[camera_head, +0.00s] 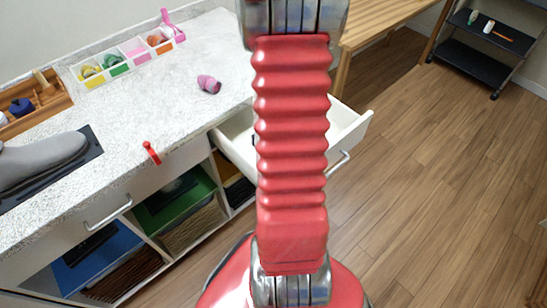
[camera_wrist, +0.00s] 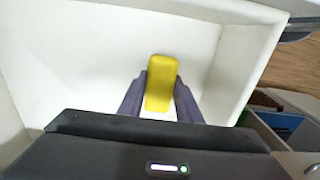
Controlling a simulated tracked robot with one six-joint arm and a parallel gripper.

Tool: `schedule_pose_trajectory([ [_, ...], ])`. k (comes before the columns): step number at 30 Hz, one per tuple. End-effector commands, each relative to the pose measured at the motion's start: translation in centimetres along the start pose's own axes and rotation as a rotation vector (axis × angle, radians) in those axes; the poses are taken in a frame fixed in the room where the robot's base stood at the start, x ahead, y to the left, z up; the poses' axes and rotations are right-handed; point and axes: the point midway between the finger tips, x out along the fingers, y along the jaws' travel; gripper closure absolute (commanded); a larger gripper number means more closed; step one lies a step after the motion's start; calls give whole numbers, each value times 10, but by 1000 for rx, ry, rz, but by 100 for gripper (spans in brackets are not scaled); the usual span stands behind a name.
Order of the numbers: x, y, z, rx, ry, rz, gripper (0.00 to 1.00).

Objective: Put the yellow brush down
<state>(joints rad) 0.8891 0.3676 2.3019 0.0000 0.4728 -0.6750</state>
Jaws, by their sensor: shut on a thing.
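In the wrist view my gripper (camera_wrist: 160,97) is shut on a yellow block-shaped thing (camera_wrist: 161,70), which I take for the yellow brush. Its two dark fingers hold it from both sides. It is over the white floor of an open drawer (camera_wrist: 258,55); I cannot tell whether it touches the floor. In the head view the open drawer (camera_head: 352,126) sticks out below the counter. My red arm hides most of the drawer, and the gripper and brush do not show there.
On the counter (camera_head: 190,100) lie a pink-purple object (camera_head: 209,84), a red clip-like object (camera_head: 151,152), a tray of coloured compartments (camera_head: 112,66), a wooden organiser (camera_head: 38,100) and a grey shoe (camera_head: 45,152). Shelves with bins are below. A black cart (camera_head: 475,62) stands at the back right.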

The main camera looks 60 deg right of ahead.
Motion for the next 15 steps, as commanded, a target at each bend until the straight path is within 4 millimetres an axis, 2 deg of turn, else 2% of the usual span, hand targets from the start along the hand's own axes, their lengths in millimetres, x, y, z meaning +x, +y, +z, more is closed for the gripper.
schedule_pose_trajectory([
  [15, 7, 0, 0, 1, 0, 0, 97],
])
